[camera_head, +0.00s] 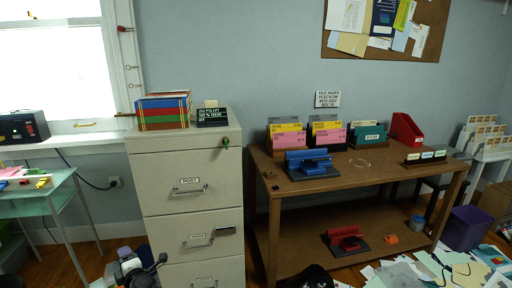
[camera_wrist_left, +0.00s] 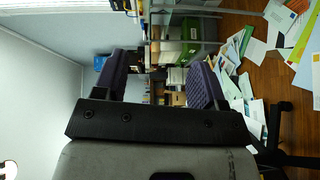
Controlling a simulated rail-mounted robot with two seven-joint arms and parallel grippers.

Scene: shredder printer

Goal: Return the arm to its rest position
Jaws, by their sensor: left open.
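My left gripper (camera_head: 138,266) is low at the bottom left of the head view, just left of the filing cabinet's lower drawers. In the left wrist view its two dark textured fingers (camera_wrist_left: 164,72) stand wide apart with nothing between them, so it is open and empty. Most of my left arm is outside the head view. I cannot make out my right gripper; a dark rounded shape (camera_head: 318,277) at the bottom edge is too cut off to identify.
A beige filing cabinet (camera_head: 185,165) stands close to my left gripper. A brown wooden table (camera_head: 370,182) with folders and hole punches is to the right. A green side table (camera_head: 52,188) is at the left. Papers (camera_head: 440,270) litter the floor by a purple bin (camera_head: 466,229).

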